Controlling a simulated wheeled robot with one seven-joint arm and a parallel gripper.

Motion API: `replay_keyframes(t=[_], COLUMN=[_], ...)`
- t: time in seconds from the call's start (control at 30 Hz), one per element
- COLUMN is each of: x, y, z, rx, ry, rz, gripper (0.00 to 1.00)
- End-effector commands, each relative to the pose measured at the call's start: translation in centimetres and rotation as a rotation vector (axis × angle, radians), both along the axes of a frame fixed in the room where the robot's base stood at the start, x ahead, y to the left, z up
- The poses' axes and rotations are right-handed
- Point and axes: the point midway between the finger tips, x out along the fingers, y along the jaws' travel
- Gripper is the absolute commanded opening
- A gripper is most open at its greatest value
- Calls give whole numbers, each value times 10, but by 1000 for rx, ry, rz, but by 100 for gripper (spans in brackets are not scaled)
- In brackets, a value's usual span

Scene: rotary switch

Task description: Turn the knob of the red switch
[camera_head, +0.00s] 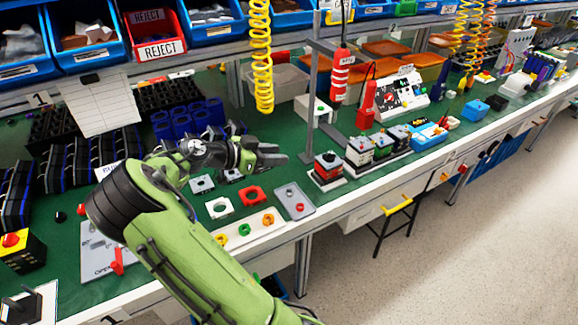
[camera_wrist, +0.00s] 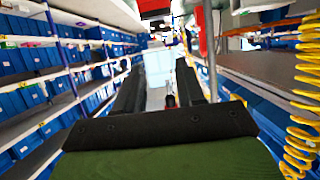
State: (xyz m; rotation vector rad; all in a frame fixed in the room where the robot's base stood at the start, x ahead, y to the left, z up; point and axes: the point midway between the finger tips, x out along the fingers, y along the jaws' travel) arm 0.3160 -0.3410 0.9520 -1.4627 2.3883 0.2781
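A box with a red body and dark top (camera_head: 328,167), which looks like the red switch, stands on a white base near the bench's front edge in the head view. Its knob is too small to make out clearly. My gripper (camera_head: 284,156) is left of this box, above the bench and apart from it, pointing right. In the wrist view my gripper (camera_wrist: 159,85) has its two dark fingers spread with nothing held between them. I cannot make out the red switch in the wrist view.
Several similar switch boxes (camera_head: 360,152) stand in a row to the right. A grey metal post (camera_head: 313,90) rises behind the red box. A yellow coiled cable (camera_head: 261,60) hangs above my gripper.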

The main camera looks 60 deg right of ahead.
Motion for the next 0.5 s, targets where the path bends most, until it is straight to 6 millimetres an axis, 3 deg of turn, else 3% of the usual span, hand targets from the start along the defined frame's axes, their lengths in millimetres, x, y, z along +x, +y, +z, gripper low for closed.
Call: replay_keyframes(t=[0.5], x=[-53], y=[-99], z=[-46], rx=[6], ry=[3], rz=[-4], gripper=[38])
